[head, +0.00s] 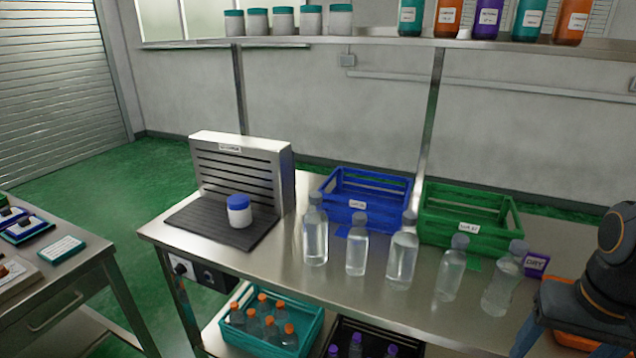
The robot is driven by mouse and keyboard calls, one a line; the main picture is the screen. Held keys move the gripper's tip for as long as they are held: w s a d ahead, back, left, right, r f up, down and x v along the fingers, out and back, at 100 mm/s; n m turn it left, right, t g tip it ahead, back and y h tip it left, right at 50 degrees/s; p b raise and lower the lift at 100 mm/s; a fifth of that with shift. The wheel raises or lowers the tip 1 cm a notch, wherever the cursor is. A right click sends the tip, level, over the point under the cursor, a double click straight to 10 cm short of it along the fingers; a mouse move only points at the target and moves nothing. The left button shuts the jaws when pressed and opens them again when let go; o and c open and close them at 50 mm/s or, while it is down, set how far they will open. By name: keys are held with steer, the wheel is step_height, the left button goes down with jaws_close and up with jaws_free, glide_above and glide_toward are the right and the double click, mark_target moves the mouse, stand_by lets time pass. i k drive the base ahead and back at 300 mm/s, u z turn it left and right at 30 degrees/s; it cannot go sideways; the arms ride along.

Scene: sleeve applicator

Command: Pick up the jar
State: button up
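A white jar with a blue lid (239,211) stands upright on the dark mat of the sleeve applicator (243,172), at the left end of the steel table. The applicator's slatted metal back panel rises behind the jar. Other jars, white with teal lids (284,21), stand in a row on the high shelf. Part of my arm shows at the right edge.
Several clear bottles (356,246) stand right of the jar along the steel table (290,285). Behind them are a blue crate (364,202) and a green crate (468,218). A lower shelf holds a teal crate (217,343). A side table stands at the left.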

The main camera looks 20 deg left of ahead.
mark_target(240, 208)
steer(key=u, duration=2.45)
steer(key=i, duration=1.35)
steer(key=z, duration=0.75)
steer(key=i, duration=0.45)
steer(key=z, duration=0.5)
